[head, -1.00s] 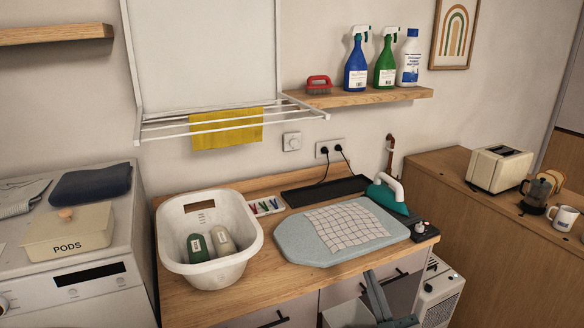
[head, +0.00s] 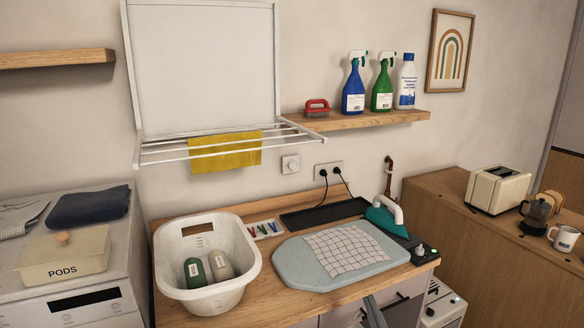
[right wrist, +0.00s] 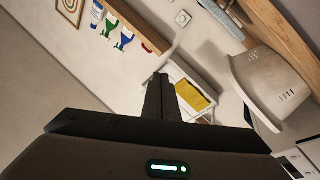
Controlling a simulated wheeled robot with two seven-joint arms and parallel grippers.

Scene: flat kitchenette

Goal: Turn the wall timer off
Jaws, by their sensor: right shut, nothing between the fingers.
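The wall timer (head: 290,164) is a small white square with a round dial on the wall, below the drying rack and left of the socket. It also shows small in the right wrist view (right wrist: 183,18). The dial's setting is too small to read. My right gripper (head: 371,300) shows as a dark bar at the bottom of the head view, in front of the counter and well away from the timer. In the right wrist view its fingers (right wrist: 160,92) are together and hold nothing. My left gripper is not in view.
A double socket (head: 328,171) with two plugs is right of the timer. The drying rack (head: 205,146) with a yellow cloth juts out above. The white basket (head: 207,262), ironing pad (head: 300,277), iron (head: 385,217) and black box (head: 421,254) crowd the counter.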

